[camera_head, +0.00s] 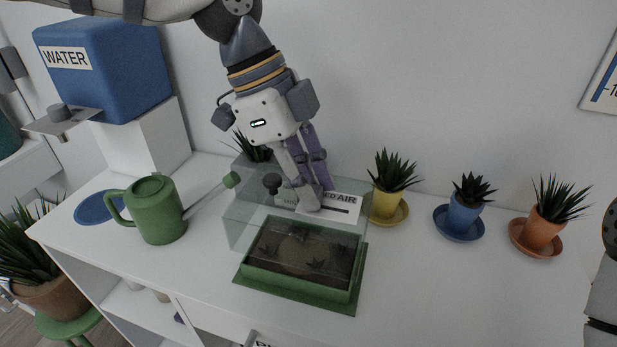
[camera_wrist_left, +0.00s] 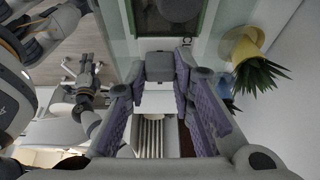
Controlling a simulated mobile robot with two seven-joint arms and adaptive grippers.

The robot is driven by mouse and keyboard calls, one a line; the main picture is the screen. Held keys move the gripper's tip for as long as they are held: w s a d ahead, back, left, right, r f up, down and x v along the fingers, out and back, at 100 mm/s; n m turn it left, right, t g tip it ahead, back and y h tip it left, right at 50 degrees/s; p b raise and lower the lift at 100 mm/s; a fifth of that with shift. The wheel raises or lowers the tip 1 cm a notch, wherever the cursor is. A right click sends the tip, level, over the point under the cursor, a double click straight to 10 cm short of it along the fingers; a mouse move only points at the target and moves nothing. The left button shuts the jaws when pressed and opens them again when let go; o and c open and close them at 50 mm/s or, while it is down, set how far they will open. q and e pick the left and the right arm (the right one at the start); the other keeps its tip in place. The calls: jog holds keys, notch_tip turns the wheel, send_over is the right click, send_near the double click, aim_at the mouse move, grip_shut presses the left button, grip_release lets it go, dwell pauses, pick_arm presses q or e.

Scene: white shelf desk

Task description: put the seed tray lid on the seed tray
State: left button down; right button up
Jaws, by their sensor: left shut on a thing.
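The clear, box-shaped seed tray lid (camera_head: 237,222) has a dark knob and overlaps the back of the green seed tray (camera_head: 300,294), which holds dark soil and small seedlings. My left gripper (camera_head: 312,203) is shut on the lid near its back right, to the right of the knob. The exact contact is hard to see through the clear wall. In the left wrist view, the tray (camera_wrist_left: 130,14) and dark knob show at the top. My right gripper (camera_wrist_left: 84,68) shows small there, with its fingers apart and nothing visible between them.
A green watering can (camera_head: 160,222) stands left of the tray. Potted plants in yellow (camera_head: 385,203), blue (camera_head: 461,219) and orange (camera_head: 541,232) pots stand to the right. A blue water tank (camera_head: 110,75) is at the back left. The desk's front right is clear.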

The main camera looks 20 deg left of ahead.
aim_at(309, 218)
pick_arm(q)
jog(key=shift+r, duration=0.1)
jog(key=shift+f, duration=3.55)
jog(key=c, duration=1.3)
grip_release()
jog(key=v, duration=1.2)
